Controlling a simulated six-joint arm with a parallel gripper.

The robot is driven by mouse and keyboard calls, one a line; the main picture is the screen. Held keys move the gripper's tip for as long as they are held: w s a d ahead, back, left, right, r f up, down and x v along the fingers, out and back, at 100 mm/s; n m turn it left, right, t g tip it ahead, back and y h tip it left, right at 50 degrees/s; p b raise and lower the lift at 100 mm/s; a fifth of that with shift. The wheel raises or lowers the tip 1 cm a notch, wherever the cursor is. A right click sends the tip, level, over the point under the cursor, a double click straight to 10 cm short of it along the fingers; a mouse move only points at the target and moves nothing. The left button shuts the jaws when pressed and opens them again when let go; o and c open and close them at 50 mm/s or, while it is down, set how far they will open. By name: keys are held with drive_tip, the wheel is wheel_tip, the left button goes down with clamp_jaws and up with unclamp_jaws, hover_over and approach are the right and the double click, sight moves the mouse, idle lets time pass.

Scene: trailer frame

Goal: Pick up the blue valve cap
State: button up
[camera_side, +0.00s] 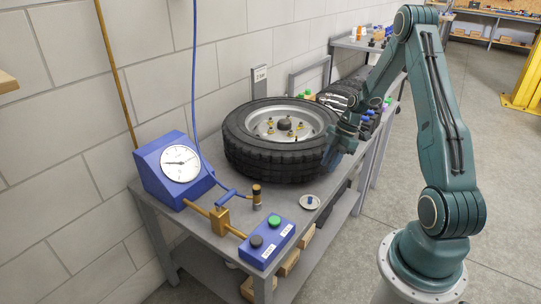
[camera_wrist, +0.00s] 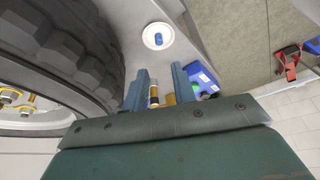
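The small blue valve cap (camera_side: 309,199) rests on a round white dish (camera_side: 316,204) on the workbench, in front of the tire. In the wrist view, the cap (camera_wrist: 158,39) sits near the middle of the dish (camera_wrist: 148,33), beyond my fingertips. My gripper (camera_wrist: 160,73) is open, its two blue-grey fingers apart with nothing held between them. In the side view, my gripper (camera_side: 335,157) is beside the right side of the tire, above and behind the dish; its fingers are hard to make out there.
The large tire (camera_side: 270,160) lies flat on the grey bench (camera_side: 190,222), close beside my gripper. The bench around the dish is clear.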

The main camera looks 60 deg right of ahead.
drive_tip(key=shift+f, duration=0.1)
hover_over(310, 198)
drive_tip(key=s+d, duration=0.2)
drive_tip(key=shift+w+d+f, duration=0.1)
drive_tip(key=shift+w+f, duration=0.05)
drive_tip(key=shift+f, duration=1.8)
drive_tip(key=shift+w+d+f, duration=0.1)
drive_tip(key=shift+f, duration=1.8)
drive_tip(key=shift+x, duration=2.6)
drive_tip(key=shift+c, duration=0.2)
clamp_jaws()
